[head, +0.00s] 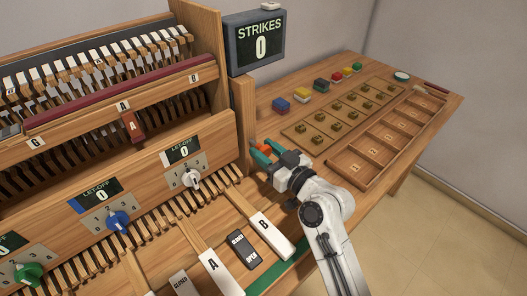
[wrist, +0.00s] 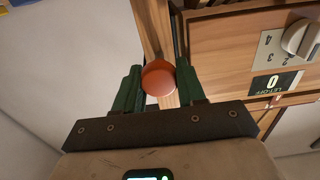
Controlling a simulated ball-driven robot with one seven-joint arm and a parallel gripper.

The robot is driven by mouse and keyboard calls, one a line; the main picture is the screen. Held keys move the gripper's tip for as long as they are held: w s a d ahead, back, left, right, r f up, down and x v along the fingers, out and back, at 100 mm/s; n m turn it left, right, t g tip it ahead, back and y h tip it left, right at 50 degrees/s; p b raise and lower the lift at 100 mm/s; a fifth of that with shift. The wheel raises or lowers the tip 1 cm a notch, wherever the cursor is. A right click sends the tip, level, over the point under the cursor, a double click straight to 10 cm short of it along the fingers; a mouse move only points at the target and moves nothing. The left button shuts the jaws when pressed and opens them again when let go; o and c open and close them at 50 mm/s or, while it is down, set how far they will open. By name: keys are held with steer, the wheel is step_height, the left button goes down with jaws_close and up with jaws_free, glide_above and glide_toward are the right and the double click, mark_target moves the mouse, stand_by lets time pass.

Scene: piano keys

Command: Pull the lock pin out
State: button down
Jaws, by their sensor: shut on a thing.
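The lock pin shows as a round orange-red knob (wrist: 158,77) in the wrist view, in front of a wooden post. My gripper (wrist: 159,88) has its two green fingers on either side of the knob and is shut on it. In the head view my gripper (head: 262,155) is beside the right end post of the piano case, with a bit of the orange knob (head: 266,148) showing at the fingers. The pin's shaft is hidden, so I cannot tell how deep it sits.
A "STRIKES 0" display (head: 259,42) stands above the post. To the right, the table holds coloured blocks (head: 282,105) and a compartment tray (head: 378,160). Floor is free at far right.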

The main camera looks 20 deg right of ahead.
steer(key=c, duration=1)
jaws_free()
steer(key=shift+s, duration=0.1)
steer(key=b+v, duration=0.2)
steer(key=v, duration=0.9)
steer(key=shift+b, duration=0.4)
